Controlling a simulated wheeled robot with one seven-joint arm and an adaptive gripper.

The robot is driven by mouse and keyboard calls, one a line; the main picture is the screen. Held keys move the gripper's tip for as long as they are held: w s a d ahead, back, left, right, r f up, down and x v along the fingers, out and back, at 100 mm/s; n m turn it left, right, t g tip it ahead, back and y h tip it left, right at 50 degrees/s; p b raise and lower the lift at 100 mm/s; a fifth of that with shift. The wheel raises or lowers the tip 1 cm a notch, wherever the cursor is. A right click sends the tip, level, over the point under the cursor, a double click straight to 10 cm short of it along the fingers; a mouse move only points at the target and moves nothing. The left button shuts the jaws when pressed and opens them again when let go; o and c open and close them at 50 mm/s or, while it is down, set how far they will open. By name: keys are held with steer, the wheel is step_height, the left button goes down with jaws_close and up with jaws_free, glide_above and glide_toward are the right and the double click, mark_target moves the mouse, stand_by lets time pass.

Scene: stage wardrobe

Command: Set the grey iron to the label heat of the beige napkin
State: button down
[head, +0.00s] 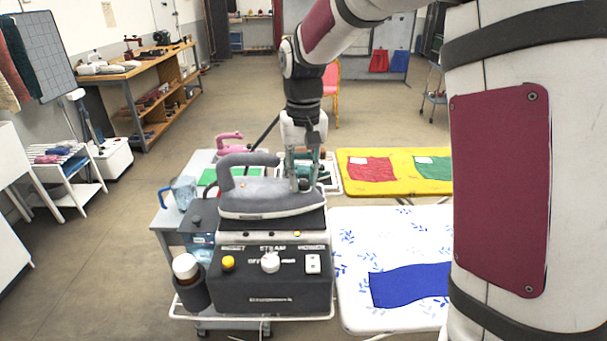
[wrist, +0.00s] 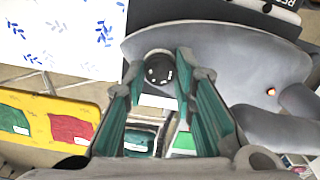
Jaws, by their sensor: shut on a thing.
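The grey iron (head: 262,200) rests on the dark top of a steam station (head: 270,285), its nose to the right. In the wrist view its grey body (wrist: 215,60) fills the upper right. A round dark dial (wrist: 158,72) with small white marks is on the iron near its nose. My gripper (head: 303,184) comes down from above at the iron's nose end. In the wrist view its teal fingers (wrist: 160,66) stand on either side of the dial and are shut on it. The dial's setting is too small to read. I cannot make out a beige napkin or its label.
A blue cloth (head: 408,286) lies on the white leaf-patterned board (head: 350,315) at right. Red (head: 371,168) and green (head: 432,167) cloths with white labels lie on a yellow board behind. A pink iron (head: 229,140) and a jug (head: 184,192) stand behind left.

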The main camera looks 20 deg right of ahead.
stand_by(0.4)
steer(key=c, duration=1.3)
jaws_free()
